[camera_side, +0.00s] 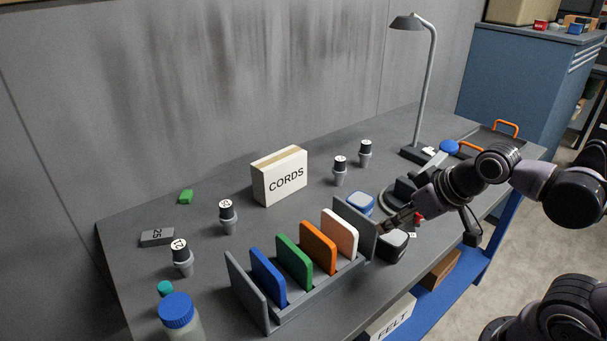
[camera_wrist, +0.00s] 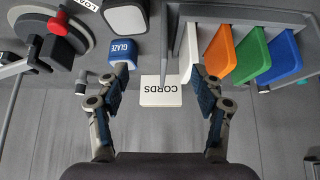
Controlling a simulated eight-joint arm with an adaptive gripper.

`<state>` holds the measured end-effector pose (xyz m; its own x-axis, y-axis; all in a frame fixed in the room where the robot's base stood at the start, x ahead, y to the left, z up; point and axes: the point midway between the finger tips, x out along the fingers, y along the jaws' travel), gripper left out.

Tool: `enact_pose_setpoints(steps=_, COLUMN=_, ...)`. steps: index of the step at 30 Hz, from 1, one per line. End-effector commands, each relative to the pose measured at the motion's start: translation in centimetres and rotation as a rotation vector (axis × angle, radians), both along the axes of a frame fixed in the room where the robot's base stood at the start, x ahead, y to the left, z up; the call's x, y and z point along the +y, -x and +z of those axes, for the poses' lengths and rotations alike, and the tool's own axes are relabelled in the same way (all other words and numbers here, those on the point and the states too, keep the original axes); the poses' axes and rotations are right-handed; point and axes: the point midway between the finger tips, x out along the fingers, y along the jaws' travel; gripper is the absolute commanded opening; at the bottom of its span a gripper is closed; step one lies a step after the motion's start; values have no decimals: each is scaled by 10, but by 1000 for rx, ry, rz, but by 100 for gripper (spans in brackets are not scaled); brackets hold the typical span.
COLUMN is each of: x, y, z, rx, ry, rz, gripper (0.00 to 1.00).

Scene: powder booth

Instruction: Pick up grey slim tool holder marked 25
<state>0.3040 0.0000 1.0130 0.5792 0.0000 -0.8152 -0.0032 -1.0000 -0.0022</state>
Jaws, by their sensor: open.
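A grey slim block (camera_side: 157,237) lies flat at the left of the bench in the side view. Its dark mark looks like 25 seen upside down. Several upright grey holders with black collars and white numbered tops stand on the bench, among them one at front left (camera_side: 182,258), one behind it (camera_side: 227,217) and one near the lamp (camera_side: 365,153); their numbers are too small to read surely. My gripper (camera_side: 388,226) is at the right end of the rack, far from the block. In the wrist view my gripper (camera_wrist: 158,76) is open, with nothing between its fingers.
A grey rack (camera_side: 247,293) with blue, green, orange and white plates stands in front. A CORDS box (camera_side: 280,176) is behind it. A blue-lidded jar (camera_side: 178,315) stands front left, a lamp (camera_side: 424,90) back right. A blue GLAZE container (camera_wrist: 122,50) is near my fingers.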

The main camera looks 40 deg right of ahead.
Motion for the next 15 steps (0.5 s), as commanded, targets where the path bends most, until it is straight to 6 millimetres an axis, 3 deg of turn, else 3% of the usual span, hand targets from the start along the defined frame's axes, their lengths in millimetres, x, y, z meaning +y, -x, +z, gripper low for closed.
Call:
enact_pose_setpoints(steps=5, x=8, y=-24, z=20, rx=28, ry=-18, rz=-23, gripper=67)
enact_pose_setpoints(steps=15, x=43, y=-106, z=60, rx=118, ry=-57, rz=-130, gripper=67)
